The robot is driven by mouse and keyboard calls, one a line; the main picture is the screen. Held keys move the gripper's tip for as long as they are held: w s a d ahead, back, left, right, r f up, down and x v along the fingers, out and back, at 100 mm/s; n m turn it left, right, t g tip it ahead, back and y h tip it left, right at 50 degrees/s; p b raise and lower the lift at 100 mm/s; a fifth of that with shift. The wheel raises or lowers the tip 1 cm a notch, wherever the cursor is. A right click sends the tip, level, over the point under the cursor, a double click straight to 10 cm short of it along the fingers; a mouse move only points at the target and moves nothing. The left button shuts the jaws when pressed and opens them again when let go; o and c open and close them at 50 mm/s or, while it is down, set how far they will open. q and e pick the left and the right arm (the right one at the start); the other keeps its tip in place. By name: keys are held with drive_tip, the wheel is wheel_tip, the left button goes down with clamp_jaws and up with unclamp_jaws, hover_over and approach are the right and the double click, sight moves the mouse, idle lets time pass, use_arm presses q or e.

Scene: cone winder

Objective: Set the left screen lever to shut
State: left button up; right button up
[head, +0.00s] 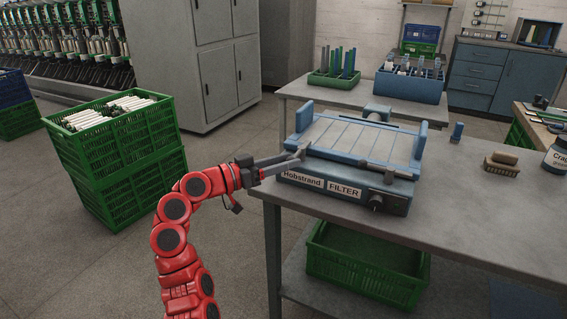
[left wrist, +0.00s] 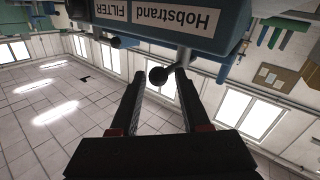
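The blue-grey filter unit (head: 352,148), labelled Hobstrand FILTER, stands on the grey table. At its front left corner a small grey lever (head: 302,151) shows beside the fingertips of my left gripper (head: 288,160). In the left wrist view the picture is upside down. There a dark round lever knob (left wrist: 158,76) lies between the two fingertips of my left gripper (left wrist: 157,80), with gaps on both sides. The gripper is open and reaches in from the left. My right gripper is in no view.
A dark knob (head: 376,200) sticks out of the unit's front right. A brush (head: 501,163) and a blue clip-like object (head: 457,132) lie to the right on the table (head: 470,215). A green crate (head: 365,265) sits below. Stacked green crates (head: 118,140) stand at the left.

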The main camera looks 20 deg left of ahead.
use_arm(q)
drive_tip(key=shift+w, duration=0.1)
drive_tip(key=p+v, duration=0.2)
drive_tip(key=v, duration=1.5)
drive_tip(key=shift+a, duration=0.15)
